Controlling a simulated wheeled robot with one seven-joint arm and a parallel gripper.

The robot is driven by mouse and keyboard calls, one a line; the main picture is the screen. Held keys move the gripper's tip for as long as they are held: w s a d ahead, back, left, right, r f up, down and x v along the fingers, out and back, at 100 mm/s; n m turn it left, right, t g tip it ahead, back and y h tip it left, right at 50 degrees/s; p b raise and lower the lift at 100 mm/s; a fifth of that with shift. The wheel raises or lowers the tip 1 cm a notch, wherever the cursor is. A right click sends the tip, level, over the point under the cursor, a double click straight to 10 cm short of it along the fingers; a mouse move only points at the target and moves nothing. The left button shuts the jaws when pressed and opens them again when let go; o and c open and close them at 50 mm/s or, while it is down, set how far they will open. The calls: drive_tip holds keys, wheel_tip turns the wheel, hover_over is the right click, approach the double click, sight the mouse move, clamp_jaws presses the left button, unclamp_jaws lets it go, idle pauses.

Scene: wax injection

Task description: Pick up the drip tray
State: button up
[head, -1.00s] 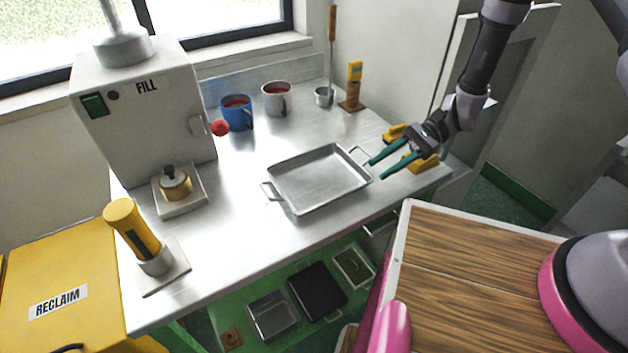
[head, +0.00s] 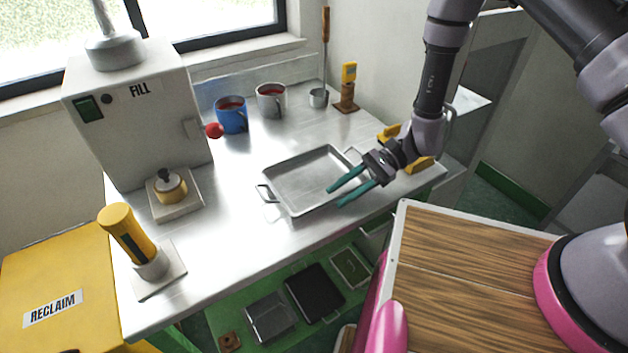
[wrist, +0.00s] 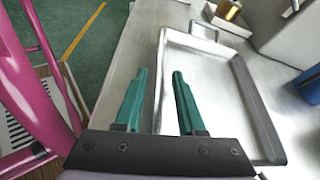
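The drip tray (head: 300,178) is a shallow silver rectangular pan with a wire handle at each end. It lies flat on the steel table. There the open fingers (wrist: 162,75) lie over the tray's left side wall.
A white FILL machine (head: 140,120) stands at the left with a small brass-coloured pot (head: 172,187) before it. A blue mug (head: 231,116) and a grey mug (head: 271,101) stand behind the tray. A yellow-handled tool (head: 128,232) stands front left. More trays (head: 314,292) lie on the shelf below.

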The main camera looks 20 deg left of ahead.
clamp_jaws()
idle(1.4)
